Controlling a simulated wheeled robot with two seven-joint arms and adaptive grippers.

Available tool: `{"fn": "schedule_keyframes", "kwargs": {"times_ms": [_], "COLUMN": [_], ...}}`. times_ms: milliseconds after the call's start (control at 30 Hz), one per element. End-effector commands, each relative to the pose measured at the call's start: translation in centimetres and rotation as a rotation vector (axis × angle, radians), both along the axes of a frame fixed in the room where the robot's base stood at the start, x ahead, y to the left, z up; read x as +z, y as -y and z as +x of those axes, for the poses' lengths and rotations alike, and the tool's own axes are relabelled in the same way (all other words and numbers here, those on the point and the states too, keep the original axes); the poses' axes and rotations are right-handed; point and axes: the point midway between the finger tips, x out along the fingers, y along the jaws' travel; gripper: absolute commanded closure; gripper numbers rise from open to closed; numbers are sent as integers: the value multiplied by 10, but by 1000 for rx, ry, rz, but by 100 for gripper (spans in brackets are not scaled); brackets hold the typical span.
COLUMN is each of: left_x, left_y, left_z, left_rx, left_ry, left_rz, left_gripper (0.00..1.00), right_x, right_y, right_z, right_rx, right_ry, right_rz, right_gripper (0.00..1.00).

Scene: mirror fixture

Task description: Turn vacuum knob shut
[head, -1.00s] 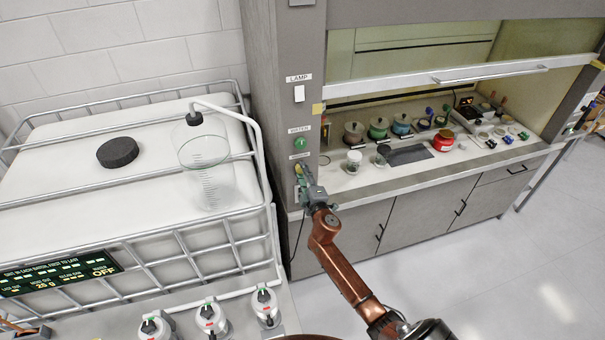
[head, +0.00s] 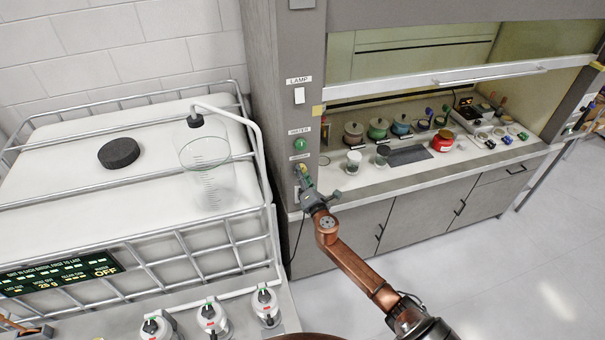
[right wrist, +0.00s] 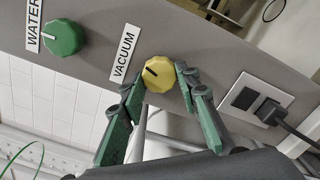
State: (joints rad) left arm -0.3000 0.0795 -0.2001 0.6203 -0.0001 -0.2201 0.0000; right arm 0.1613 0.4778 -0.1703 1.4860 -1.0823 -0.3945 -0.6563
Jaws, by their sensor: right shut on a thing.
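The yellow vacuum knob (right wrist: 159,73) sits on the grey post beside the VACUUM label (right wrist: 124,57). Its dark pointer mark points toward the label side in the right wrist view. My right gripper (right wrist: 160,78) has one green finger on each side of the knob and is shut on it. In the head view the knob (head: 303,169) shows small on the post, partly hidden by my right gripper (head: 305,184).
The green water knob (right wrist: 63,37) is beside the vacuum label; a socket with a black plug (right wrist: 268,108) is on the other side. The lamp switch (head: 299,95) is higher on the post. A caged white tank (head: 70,180) stands left, the fume hood counter (head: 420,173) right.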

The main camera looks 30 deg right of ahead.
Motion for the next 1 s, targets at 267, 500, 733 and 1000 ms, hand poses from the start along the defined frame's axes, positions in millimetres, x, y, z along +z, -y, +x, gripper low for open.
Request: {"fn": "schedule_keyframes", "kwargs": {"times_ms": [267, 500, 733, 1000], "left_x": [7, 10, 11, 11], "left_y": [0, 0, 0, 0], "left_z": [0, 0, 0, 0], "left_rx": [0, 0, 0, 0], "left_ry": [0, 0, 0, 0], "left_rz": [0, 0, 0, 0], "left_gripper": [60, 60, 60, 60], "right_x": [-1, -2, -3, -3], "right_y": [0, 1, 0, 0], "right_z": [0, 0, -1, -1], "right_rx": [0, 0, 1, 1], "right_ry": [-49, -72, -81, -82], "right_rz": [-192, -286, -321, -325], "right_gripper": [95, 95, 95, 95]}}
